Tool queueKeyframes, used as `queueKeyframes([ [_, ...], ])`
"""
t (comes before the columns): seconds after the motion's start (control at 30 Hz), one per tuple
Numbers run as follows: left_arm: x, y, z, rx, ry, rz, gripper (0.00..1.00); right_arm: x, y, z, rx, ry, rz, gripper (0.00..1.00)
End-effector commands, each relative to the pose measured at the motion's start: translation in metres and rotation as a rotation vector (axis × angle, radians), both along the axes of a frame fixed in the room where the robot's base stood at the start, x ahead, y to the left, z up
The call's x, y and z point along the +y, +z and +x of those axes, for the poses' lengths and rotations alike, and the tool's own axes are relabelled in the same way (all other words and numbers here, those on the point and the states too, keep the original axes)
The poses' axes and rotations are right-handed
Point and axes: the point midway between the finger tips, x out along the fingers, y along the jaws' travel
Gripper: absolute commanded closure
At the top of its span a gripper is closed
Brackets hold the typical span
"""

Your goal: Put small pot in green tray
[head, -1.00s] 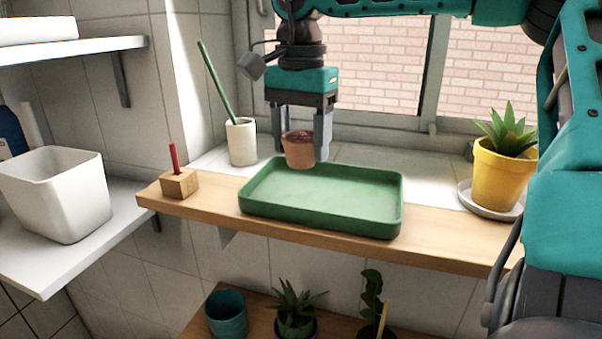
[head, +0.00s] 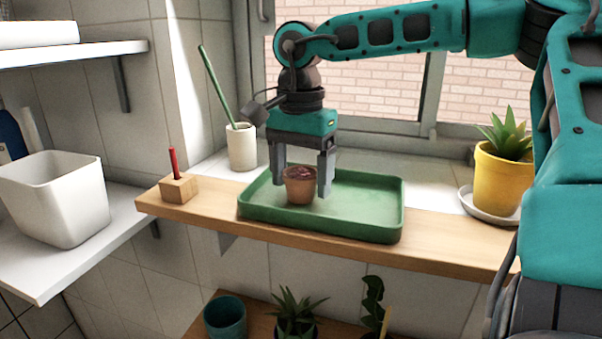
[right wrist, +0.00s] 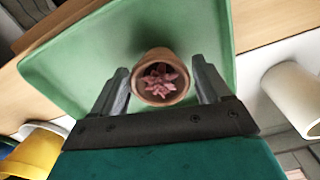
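The small terracotta pot (head: 299,188) with a reddish plant stands upright inside the green tray (head: 370,229), towards its left part. The tray lies on the wooden ledge. My right gripper (head: 302,190) is above the tray, with its two fingers on either side of the pot. The right wrist view shows the pot (right wrist: 160,80) between the fingers (right wrist: 160,82), with narrow gaps at both sides, so the gripper looks slightly open around it. The pot's base shows against the tray floor (right wrist: 90,60). My left gripper is not in view.
A white cup (head: 242,147) with a green stick stands behind the tray. A wooden block (head: 178,188) with a red stick is at its left. A yellow potted plant (head: 502,180) stands right. A white bin (head: 55,200) sits on the left shelf. The tray's right half is free.

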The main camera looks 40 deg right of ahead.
Motion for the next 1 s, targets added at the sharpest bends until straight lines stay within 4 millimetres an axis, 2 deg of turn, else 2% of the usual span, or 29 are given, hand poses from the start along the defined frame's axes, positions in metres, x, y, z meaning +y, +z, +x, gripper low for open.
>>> queueKeyframes([
  [0.03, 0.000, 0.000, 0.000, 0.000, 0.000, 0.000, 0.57, 0.000, 0.000, 0.000, 0.000, 0.000, 0.000, 0.19],
  [0.1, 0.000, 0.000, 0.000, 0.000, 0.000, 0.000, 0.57, 0.000, 0.000, 0.000, 0.000, 0.000, 0.000, 0.12],
  [0.33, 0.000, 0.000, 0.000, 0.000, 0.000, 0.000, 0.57, 0.000, 0.001, 0.000, 0.000, 0.000, 0.000, 0.12],
  [0.47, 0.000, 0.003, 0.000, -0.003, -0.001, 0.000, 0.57, 0.000, 0.010, 0.001, -0.001, -0.001, -0.002, 0.12],
  [0.57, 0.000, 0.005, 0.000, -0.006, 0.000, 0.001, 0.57, 0.000, 0.027, 0.001, -0.003, -0.002, -0.002, 0.12],
  [0.8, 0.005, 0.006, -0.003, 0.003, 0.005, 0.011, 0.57, 0.000, 0.080, 0.001, -0.003, -0.002, -0.002, 0.12],
  [1.0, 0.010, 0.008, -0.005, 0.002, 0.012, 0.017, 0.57, 0.000, 0.112, 0.001, -0.001, -0.001, -0.002, 0.12],
])
